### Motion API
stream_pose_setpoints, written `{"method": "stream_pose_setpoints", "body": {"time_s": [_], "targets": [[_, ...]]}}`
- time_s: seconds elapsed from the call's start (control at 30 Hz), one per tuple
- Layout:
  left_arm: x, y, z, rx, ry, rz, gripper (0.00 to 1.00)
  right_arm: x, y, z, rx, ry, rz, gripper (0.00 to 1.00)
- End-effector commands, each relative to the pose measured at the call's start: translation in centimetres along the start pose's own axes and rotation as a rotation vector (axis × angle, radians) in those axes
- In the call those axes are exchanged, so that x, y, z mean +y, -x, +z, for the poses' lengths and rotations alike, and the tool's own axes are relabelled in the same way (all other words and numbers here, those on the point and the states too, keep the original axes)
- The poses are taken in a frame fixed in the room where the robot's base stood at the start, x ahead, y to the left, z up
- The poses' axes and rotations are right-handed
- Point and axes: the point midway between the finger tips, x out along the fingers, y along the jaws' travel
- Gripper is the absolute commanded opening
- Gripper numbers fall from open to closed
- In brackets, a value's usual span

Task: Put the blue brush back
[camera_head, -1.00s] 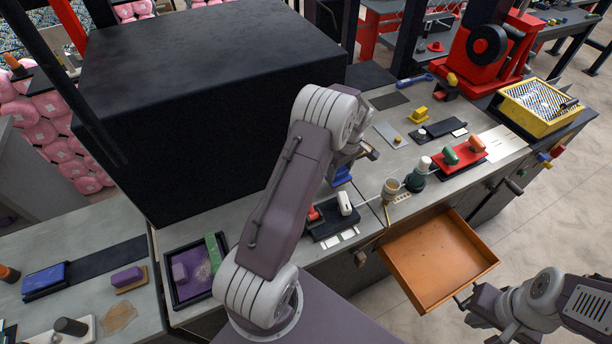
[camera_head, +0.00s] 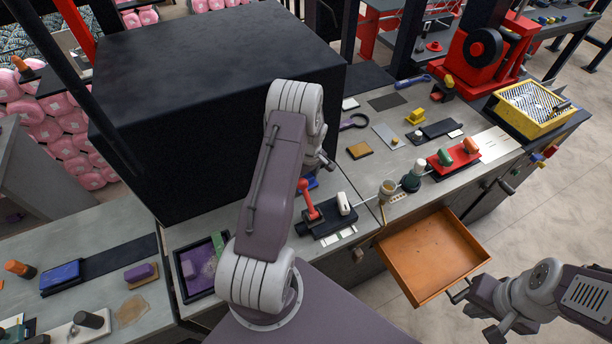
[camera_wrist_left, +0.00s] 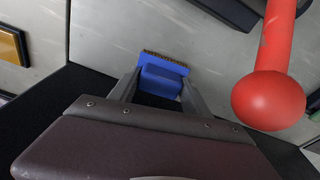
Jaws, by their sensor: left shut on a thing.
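The blue brush (camera_wrist_left: 163,77) is between the two fingers of my left gripper (camera_wrist_left: 160,90) in the left wrist view. The gripper is shut on it, and a dark bristle edge points away from the jaws. In the head view my left gripper (camera_head: 318,168) is partly hidden by my forearm, beside the black box. Only a bit of the blue brush (camera_head: 312,183) shows there, over the grey bench. My right gripper (camera_head: 474,312) is at the lower right with its fingers apart and nothing seen between them, near the drawer's corner.
A red lever (camera_head: 309,203) with a ball end stands close to the held brush; its ball (camera_wrist_left: 268,100) is near the left gripper. A large black box (camera_head: 210,100) rises behind. An open orange drawer (camera_head: 432,257) sticks out in front. A purple-lined tray (camera_head: 196,268) lies left.

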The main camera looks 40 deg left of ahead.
Motion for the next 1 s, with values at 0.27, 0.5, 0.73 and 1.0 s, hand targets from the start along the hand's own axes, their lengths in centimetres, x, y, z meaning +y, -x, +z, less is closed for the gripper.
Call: {"method": "stream_pose_setpoints", "body": {"time_s": [0.27,0.5,0.73,1.0], "targets": [[0.0,-0.6,0.1,0.000,0.000,0.001,0.12,0.0,-0.7,0.1,0.000,0.000,0.000,0.00],[0.0,-0.6,0.1,0.000,0.000,0.000,0.78,0.0,-0.7,0.1,0.000,0.000,0.000,0.00],[0.0,-0.5,0.1,0.000,0.000,0.000,0.78,0.0,-0.5,0.1,0.000,0.000,0.000,0.00],[0.3,2.1,0.0,0.004,0.000,0.006,0.78,0.0,-1.8,0.2,0.000,0.000,0.000,0.00]]}}
